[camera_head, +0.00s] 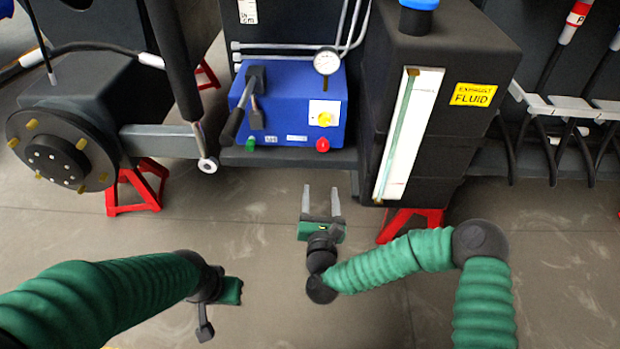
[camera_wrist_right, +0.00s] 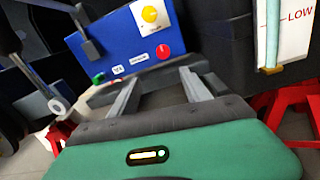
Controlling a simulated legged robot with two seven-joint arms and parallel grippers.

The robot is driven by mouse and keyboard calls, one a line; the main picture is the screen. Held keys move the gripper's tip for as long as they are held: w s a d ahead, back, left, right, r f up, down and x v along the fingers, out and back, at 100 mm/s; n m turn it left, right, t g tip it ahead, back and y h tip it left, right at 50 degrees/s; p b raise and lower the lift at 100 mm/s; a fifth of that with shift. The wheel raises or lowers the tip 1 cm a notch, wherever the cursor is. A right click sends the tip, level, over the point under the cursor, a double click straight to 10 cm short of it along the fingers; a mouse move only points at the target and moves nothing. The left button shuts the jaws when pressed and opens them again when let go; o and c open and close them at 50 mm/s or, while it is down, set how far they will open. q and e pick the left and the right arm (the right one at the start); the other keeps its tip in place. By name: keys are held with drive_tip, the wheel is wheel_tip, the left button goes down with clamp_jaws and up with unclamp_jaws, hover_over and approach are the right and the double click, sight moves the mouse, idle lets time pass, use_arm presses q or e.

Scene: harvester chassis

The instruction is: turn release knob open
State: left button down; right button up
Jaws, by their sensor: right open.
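A blue unit (camera_head: 285,110) carries a yellow knob (camera_head: 325,118) on a pale plate, a red knob (camera_head: 323,145) at its lower right and a green knob (camera_head: 250,144) at its lower left. I cannot tell by a label which one is the release knob. The yellow knob (camera_wrist_right: 150,14) and red knob (camera_wrist_right: 163,50) also show in the right wrist view. My right gripper (camera_head: 321,190) is open and empty, below and in front of the unit, apart from the knobs, fingers pointing toward it. My left gripper (camera_head: 228,291) is low at left, away from the unit; its fingers are unclear.
A black lever (camera_head: 243,105) and a round gauge (camera_head: 326,62) are on the blue unit. A black exhaust fluid tank (camera_head: 450,130) stands right of it. A wheel hub (camera_head: 60,150) and red stands (camera_head: 138,187) are at left. The floor in front is clear.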

drive_tip(key=b, duration=0.8)
approach(323, 148)
drive_tip(key=w, duration=0.8)
drive_tip(key=shift+w+a+f, duration=0.1)
drive_tip(key=shift+f, duration=0.1)
drive_tip(key=shift+w+r, duration=0.15)
drive_tip(key=shift+w, duration=0.1)
use_arm(q)
drive_tip(key=s+x, duration=0.1)
drive_tip(key=x, duration=0.6)
drive_tip(key=shift+s+d+f, duration=0.25)
drive_tip(key=shift+d+f, duration=0.1)
drive_tip(key=shift+f, duration=0.2)
use_arm(e)
drive_tip(key=shift+a, duration=0.1)
drive_tip(key=shift+c, duration=0.4)
clamp_jaws()
